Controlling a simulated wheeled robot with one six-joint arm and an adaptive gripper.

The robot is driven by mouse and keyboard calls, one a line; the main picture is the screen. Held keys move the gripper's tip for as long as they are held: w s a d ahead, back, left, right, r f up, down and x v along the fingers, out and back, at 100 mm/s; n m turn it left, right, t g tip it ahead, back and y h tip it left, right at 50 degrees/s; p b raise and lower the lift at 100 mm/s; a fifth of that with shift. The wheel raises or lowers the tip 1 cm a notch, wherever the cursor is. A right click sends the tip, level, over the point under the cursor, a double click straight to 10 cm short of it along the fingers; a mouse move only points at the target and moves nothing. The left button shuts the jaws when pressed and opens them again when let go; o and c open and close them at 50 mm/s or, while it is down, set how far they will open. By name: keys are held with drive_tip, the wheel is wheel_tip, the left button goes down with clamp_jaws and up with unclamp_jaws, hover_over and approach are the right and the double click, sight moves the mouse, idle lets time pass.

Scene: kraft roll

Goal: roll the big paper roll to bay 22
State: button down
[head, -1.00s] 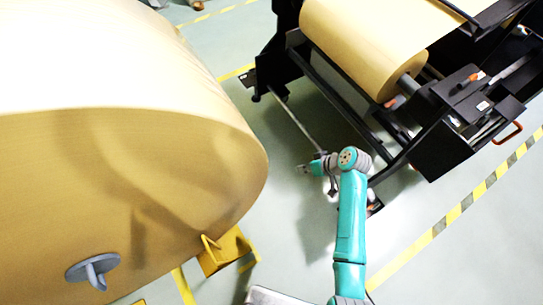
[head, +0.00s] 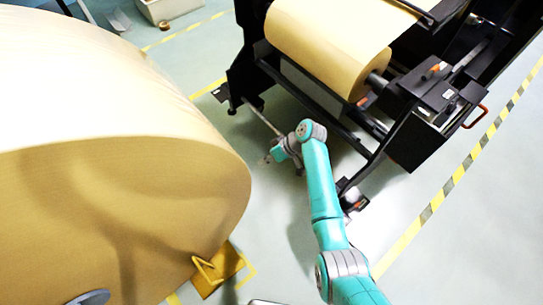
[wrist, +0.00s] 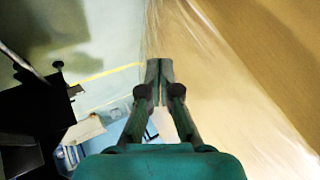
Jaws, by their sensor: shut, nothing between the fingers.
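The big paper roll (head: 110,210) is a huge tan cylinder on its side, filling the left of the head view. It also fills the right of the wrist view (wrist: 235,90). A yellow wedge-like chock (head: 222,272) sits on the floor at its near right edge. A grey core fitting (head: 90,297) shows on its end face, cut by the frame. My gripper (head: 265,160) is off the roll's right side, between it and the machine. In the wrist view its fingers (wrist: 160,68) are together and empty, in front of the roll; contact cannot be told. No bay number is readable.
A black machine (head: 425,125) holding a smaller kraft roll (head: 330,45) stands at the upper right, close to my arm. Its dark frame shows in the wrist view (wrist: 35,115). Yellow-black floor tape (head: 450,185) runs at the right. A strip of floor (head: 225,120) between roll and machine is clear.

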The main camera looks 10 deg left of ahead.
drive_tip(key=shift+s+a+f, duration=0.25)
drive_tip(key=shift+s+a, duration=0.6)
drive_tip(key=shift+a, duration=0.15)
drive_tip(key=shift+s+a+f, duration=0.2)
drive_tip(key=shift+s+a, duration=0.6)
drive_tip(key=shift+a, duration=0.2)
drive_tip(key=shift+a, duration=0.1)
